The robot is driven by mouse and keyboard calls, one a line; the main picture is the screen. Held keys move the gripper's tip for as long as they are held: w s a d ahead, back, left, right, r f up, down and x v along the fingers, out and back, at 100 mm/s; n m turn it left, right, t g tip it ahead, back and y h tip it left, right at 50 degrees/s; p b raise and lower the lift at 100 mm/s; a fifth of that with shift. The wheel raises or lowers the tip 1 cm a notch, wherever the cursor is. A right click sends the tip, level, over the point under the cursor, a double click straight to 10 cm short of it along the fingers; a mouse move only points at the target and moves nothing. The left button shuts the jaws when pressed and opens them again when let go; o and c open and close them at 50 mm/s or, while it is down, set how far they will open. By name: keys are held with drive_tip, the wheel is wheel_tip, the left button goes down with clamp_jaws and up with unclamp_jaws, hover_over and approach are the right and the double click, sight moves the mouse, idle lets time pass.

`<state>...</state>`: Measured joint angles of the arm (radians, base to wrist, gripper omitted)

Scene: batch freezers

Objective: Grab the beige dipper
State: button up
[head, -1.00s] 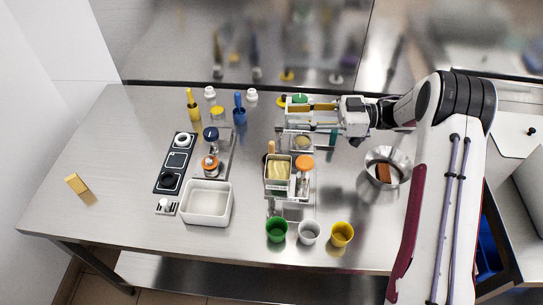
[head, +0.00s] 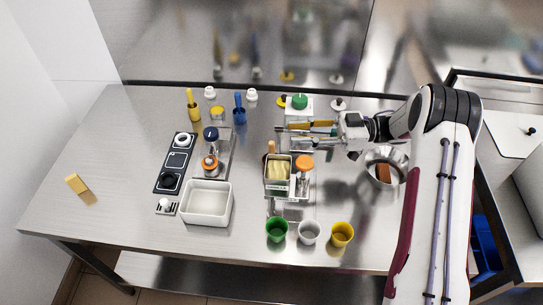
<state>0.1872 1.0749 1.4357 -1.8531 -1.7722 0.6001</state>
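A small beige handle (head: 271,147), which looks like the beige dipper's, stands upright at the back left of the rack in the middle of the table. Its lower end is hidden behind a cream-filled container (head: 279,171). My gripper (head: 293,136) comes in from the right, behind and to the right of that handle and apart from it. Its fingers, the back one showing yellow, point left and look spread, with nothing clearly held between them.
An orange-lidded jar (head: 304,165) stands beside the container. A green-capped white container (head: 300,103) stands behind my gripper. A steel bowl (head: 401,160) is at right, under my arm. The table's left is mostly clear.

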sight(272, 148)
drive_tip(key=f, duration=0.2)
drive_tip(key=a+f, duration=0.1)
drive_tip(key=f, duration=0.2)
drive_tip(key=shift+s+a+f, duration=0.1)
drive_tip(key=shift+a+f, duration=0.05)
idle(0.4)
drive_tip(key=shift+s+a, duration=0.15)
drive_tip(key=shift+a, duration=0.85)
drive_tip(key=shift+s+a, duration=0.2)
drive_tip(key=shift+a, duration=0.85)
drive_tip(key=shift+s+a, duration=0.15)
drive_tip(key=shift+a, duration=0.85)
clamp_jaws()
